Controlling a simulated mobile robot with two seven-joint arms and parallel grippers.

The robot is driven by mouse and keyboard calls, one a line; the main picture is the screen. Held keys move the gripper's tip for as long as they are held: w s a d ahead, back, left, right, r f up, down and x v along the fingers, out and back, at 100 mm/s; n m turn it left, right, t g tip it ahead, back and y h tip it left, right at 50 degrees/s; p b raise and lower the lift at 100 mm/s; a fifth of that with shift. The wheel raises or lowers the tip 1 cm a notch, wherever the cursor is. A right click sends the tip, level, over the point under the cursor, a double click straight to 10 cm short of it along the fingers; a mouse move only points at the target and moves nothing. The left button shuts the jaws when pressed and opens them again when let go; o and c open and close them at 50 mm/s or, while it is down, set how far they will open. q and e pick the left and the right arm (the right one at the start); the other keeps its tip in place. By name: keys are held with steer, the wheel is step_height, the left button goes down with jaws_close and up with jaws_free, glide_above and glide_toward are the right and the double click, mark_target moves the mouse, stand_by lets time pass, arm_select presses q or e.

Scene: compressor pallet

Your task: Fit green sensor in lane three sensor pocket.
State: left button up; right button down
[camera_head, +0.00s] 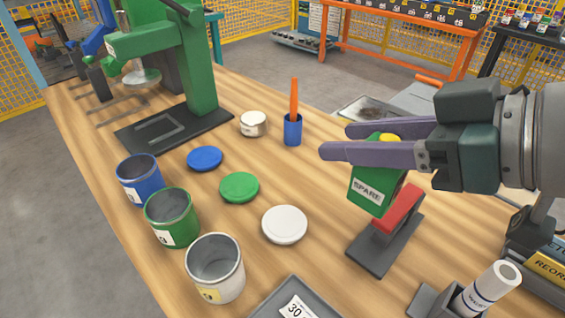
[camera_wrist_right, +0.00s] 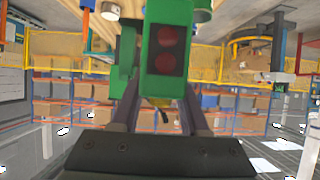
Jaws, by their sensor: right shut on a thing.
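My right gripper (camera_head: 338,141) comes in from the right and is shut on a green sensor (camera_head: 372,190) with a white SPARE label and a yellow top. The sensor hangs below the fingers, slightly tilted, over the wooden bench. In the right wrist view the green sensor (camera_wrist_right: 166,20) shows two dark red round faces, one above the other, and sits between the fingers. My left gripper is not in view. No lane three sensor pocket can be made out in either view.
A dark-based tool with a red top (camera_head: 402,208) stands just below the held sensor. Blue, green and white open cans (camera_head: 215,268), loose lids (camera_head: 285,224), a blue cup (camera_head: 293,134) and a grey tray (camera_head: 268,304) occupy the bench (camera_head: 235,138). A green press (camera_head: 200,70) stands at back left.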

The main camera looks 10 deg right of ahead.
step_height(320, 180, down, 5)
steer(key=a+b, duration=0.1)
steer(key=b, duration=0.7)
glide_above(318, 277)
step_height(318, 277, down, 14)
arm_select(q)
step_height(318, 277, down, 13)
steer(key=b, duration=0.2)
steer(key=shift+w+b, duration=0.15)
steer(key=shift+b, duration=0.25)
arm_select(e)
steer(key=shift+f, duration=2.75)
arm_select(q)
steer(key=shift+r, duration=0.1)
arm_select(e)
steer(key=shift+f, duration=0.15)
steer(key=shift+c, duration=2.1)
jaws_free()
